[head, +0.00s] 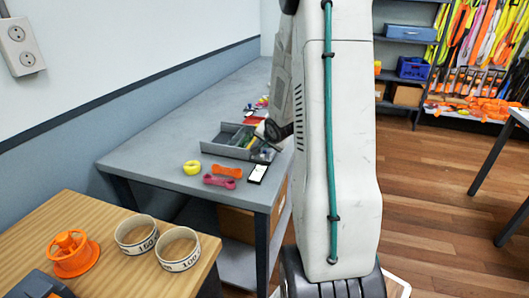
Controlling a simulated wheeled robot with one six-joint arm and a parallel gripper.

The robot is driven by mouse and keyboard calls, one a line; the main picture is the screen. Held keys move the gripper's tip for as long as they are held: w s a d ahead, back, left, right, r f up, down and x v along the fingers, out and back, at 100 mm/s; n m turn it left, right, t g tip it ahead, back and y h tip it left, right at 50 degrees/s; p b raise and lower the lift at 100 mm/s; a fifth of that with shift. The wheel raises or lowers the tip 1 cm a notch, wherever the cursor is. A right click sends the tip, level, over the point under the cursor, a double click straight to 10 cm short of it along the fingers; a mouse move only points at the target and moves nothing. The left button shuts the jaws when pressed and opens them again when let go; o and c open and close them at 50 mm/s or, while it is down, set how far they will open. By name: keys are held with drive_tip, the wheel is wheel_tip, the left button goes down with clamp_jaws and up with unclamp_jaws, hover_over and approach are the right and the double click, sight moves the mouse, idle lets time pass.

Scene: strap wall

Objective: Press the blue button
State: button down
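I cannot make out a blue button anywhere in the head view. My white arm link with a green cable fills the middle of the view and hides what is behind it. A narrower grey part of my arm reaches down beside it over the grey workbench (215,115). I cannot make out the fingers of my gripper.
The workbench holds a grey divided tray (214,149), a yellow ring (192,167), orange (228,172) and magenta (219,181) pieces and a phone (258,173). A wooden table (120,278) holds an orange spool (73,254) and two webbing rolls. Wooden floor (440,215) is open at right.

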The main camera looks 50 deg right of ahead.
sight(265, 155)
drive_tip(key=shift+f, duration=0.15)
drive_tip(key=shift+f, duration=0.25)
drive_tip(key=shift+f, duration=0.4)
idle(0.9)
drive_tip(key=shift+r, duration=0.85)
drive_tip(key=shift+r, duration=0.1)
drive_tip(key=shift+r, duration=2.4)
